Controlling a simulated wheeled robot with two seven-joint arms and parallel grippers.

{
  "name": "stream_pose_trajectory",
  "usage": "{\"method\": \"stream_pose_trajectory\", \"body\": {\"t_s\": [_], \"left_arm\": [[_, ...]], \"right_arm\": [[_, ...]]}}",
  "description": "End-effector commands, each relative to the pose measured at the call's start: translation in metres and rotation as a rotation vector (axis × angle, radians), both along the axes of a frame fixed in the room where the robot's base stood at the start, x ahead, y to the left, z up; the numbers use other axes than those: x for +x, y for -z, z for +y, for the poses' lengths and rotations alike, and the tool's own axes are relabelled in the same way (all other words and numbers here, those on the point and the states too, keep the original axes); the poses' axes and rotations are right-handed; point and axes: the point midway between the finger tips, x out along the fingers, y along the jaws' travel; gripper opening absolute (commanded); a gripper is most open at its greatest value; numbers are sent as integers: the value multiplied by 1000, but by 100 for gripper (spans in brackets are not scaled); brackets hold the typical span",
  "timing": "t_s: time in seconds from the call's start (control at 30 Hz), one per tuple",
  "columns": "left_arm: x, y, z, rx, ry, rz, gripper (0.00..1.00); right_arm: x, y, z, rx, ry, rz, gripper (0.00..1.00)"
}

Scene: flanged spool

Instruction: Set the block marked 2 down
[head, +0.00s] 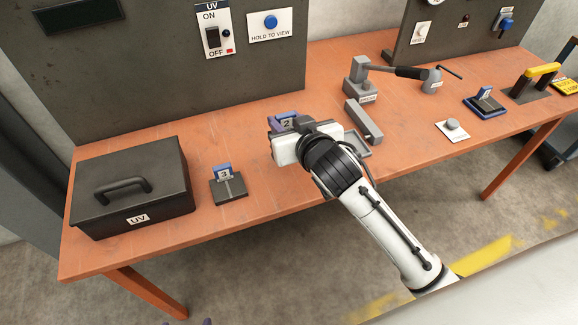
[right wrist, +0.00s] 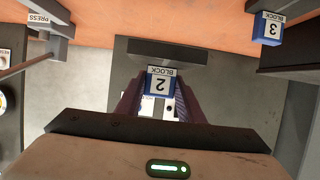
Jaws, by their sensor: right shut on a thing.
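The block marked 2 (head: 287,123) is blue with a white numbered label. My right gripper (right wrist: 160,92) is shut on it, with a dark purple finger on each side. In the right wrist view the block (right wrist: 160,80) shows its label upside down. In the head view the gripper hides the block's lower part, so I cannot tell whether it touches anything below. At the bottom edge of the head view, small purple tips (head: 205,322) look like my left gripper, almost wholly out of frame.
Block 3 (head: 223,172) stands on a dark base (head: 230,191) left of my right gripper. A black UV box (head: 130,185) is further left. The press (head: 362,80) and a grey tray (head: 357,150) are to the right. A dark panel (head: 170,85) rises behind.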

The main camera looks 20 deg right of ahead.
Motion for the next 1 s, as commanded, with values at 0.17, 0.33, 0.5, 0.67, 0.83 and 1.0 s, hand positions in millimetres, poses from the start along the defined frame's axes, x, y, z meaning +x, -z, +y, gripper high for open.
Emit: {"method": "stream_pose_trajectory", "body": {"t_s": [0.17, 0.33, 0.5, 0.67, 0.83, 1.0], "left_arm": [[0, 5, 0, 0, -1, -1, 68], [2, 8, 1, 1, -2, -3, 68], [6, 7, 1, 1, -1, -10, 68], [7, 11, 1, 2, -2, -12, 68], [7, 12, 1, 3, -1, -10, 68], [6, 12, 1, 3, -1, -10, 68]], "right_arm": [[0, 34, 2, -2, -8, -3, 0], [0, 59, 2, -1, -8, -5, 0], [1, 69, 2, 0, -8, -6, 0], [1, 91, 2, -1, -6, -3, 0], [1, 102, 2, 1, -7, -7, 0], [1, 101, 2, 1, -7, -7, 0]]}}
